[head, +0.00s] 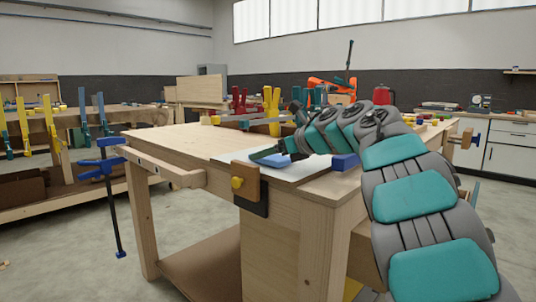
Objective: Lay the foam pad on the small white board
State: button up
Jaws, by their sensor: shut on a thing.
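The small white board (304,172) lies flat on the near part of the wooden workbench, close to its front edge. My gripper (268,153) is low over the board's left part, with my arm reaching in from the right. It is shut on a small flat blue piece, which looks like the foam pad (274,161). The pad is at or just above the board; I cannot tell whether it touches. My gripper hides part of the pad and of the board's far side.
A blue block (345,161) sits at the board's right, near my arm. A wooden vise (245,181) is on the bench front, and a blue clamp (103,172) hangs at its left corner. Red and yellow clamps (271,107) stand behind. The bench's left top is clear.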

jog(key=o, duration=1.2)
jog(key=shift+f, duration=0.1)
jog(key=shift+o, duration=0.2)
